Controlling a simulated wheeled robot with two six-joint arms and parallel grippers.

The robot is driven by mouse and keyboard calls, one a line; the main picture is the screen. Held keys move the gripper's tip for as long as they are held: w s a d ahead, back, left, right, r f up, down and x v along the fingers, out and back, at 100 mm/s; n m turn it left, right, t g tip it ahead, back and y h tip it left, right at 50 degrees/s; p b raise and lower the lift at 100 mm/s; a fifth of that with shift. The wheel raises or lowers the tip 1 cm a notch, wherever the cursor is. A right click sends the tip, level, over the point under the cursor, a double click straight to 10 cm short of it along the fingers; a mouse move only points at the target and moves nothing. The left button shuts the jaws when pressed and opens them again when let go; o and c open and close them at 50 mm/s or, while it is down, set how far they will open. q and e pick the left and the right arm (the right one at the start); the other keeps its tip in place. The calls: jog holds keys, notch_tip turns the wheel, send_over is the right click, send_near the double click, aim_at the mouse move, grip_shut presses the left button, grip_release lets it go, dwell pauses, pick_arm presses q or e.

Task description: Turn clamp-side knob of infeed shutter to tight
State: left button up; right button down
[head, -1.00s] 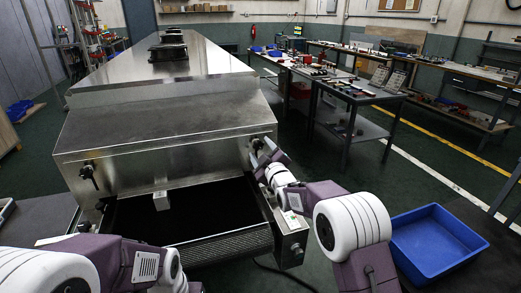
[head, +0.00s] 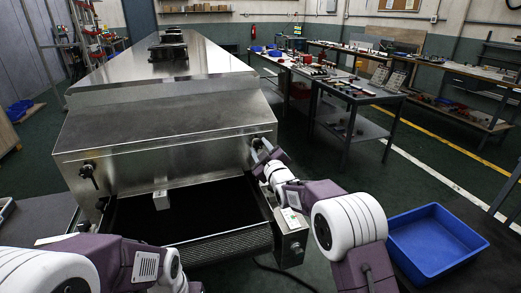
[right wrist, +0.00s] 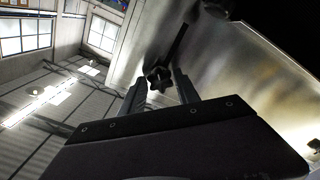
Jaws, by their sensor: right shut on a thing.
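The infeed shutter is the steel front panel (head: 165,150) of the dryer, above the dark belt opening. A dark knob sits at its right end; it shows as a black star-shaped knob (right wrist: 158,79) in the right wrist view. Another dark knob (head: 88,171) sits at the left end. My right gripper (head: 262,150) is at the right-hand knob. In the right wrist view its two fingers (right wrist: 160,88) stand on either side of the star knob, shut on it. The fingers partly cover that knob in the head view. My left gripper is not visible; only its arm shows at lower left.
The belt bed (head: 215,247) lies below the shutter, with a small metal block (head: 161,199) hanging at its opening. A control box (head: 292,243) is beside the belt on the right. Workbenches stand farther back.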

jog(key=m, duration=0.3)
jog(key=shift+f+b, duration=0.1)
jog(key=shift+b, duration=0.25)
jog(key=m, duration=0.3)
jog(key=shift+m, duration=0.4)
jog(key=m, duration=0.3)
jog(key=shift+m+b, duration=0.35)
jog(key=shift+m, duration=0.05)
jog(key=m, duration=0.4)
jog(key=shift+a, duration=0.1)
jog(key=m, duration=0.5)
jog(key=shift+m, duration=0.4)
jog(key=shift+m+p, duration=0.4)
jog(key=shift+m, duration=2.2)
